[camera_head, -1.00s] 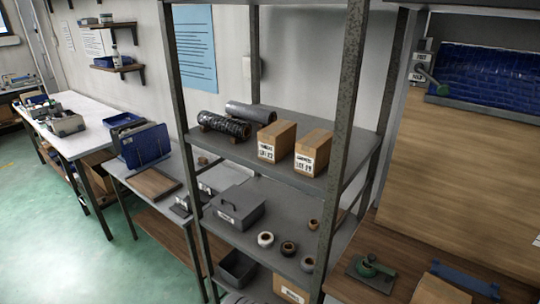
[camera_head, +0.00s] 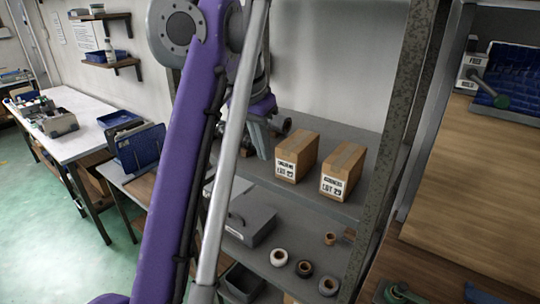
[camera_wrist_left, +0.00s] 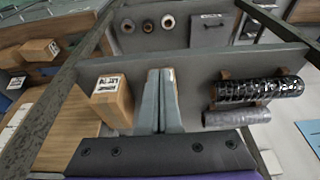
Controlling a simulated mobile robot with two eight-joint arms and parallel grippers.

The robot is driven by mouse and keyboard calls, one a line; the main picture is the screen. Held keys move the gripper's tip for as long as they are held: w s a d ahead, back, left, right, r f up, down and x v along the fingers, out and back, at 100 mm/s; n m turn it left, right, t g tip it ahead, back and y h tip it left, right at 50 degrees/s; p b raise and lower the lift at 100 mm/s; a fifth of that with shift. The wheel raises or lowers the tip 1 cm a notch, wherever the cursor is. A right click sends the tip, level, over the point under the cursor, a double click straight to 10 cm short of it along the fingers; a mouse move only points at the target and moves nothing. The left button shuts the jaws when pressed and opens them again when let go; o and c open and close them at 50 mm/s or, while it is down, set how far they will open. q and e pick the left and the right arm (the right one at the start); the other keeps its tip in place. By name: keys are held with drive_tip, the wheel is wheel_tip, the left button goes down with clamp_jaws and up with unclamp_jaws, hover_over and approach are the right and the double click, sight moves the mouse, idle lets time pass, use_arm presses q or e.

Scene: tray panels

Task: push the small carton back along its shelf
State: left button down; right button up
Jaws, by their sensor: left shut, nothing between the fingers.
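Two small brown cartons with white labels stand upright side by side on the grey upper shelf (camera_head: 350,209), the left carton (camera_head: 297,157) and the right carton (camera_head: 343,171). I cannot tell for certain which one the task means. My left gripper (camera_head: 265,155) is shut and empty, pointing down just left of the left carton, apparently apart from it. In the left wrist view its closed fingers (camera_wrist_left: 160,75) cover the middle, with a sliver of brown beside them. One labelled carton (camera_wrist_left: 110,98) shows to their left. My right gripper is not in view.
Dark rolls (camera_wrist_left: 258,90) lie on the upper shelf, partly hidden by my arm in the head view. Metal posts (camera_head: 408,130) frame the shelf. A grey box (camera_head: 250,222) and several rings (camera_head: 303,268) sit on the shelf below. The shelf in front of the cartons is clear.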

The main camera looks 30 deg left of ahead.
sight(298, 155)
use_arm(q)
drive_tip(key=w+f, duration=0.2)
drive_tip(key=w+f+b, duration=0.1)
drive_tip(key=w+f, duration=0.1)
drive_tip(key=f, duration=0.1)
drive_tip(key=w+f, duration=0.2)
drive_tip(key=f, duration=0.1)
drive_tip(key=shift+w+d+f+b, duration=0.2)
drive_tip(key=shift+w+b, duration=0.05)
drive_tip(key=shift+b, duration=0.1)
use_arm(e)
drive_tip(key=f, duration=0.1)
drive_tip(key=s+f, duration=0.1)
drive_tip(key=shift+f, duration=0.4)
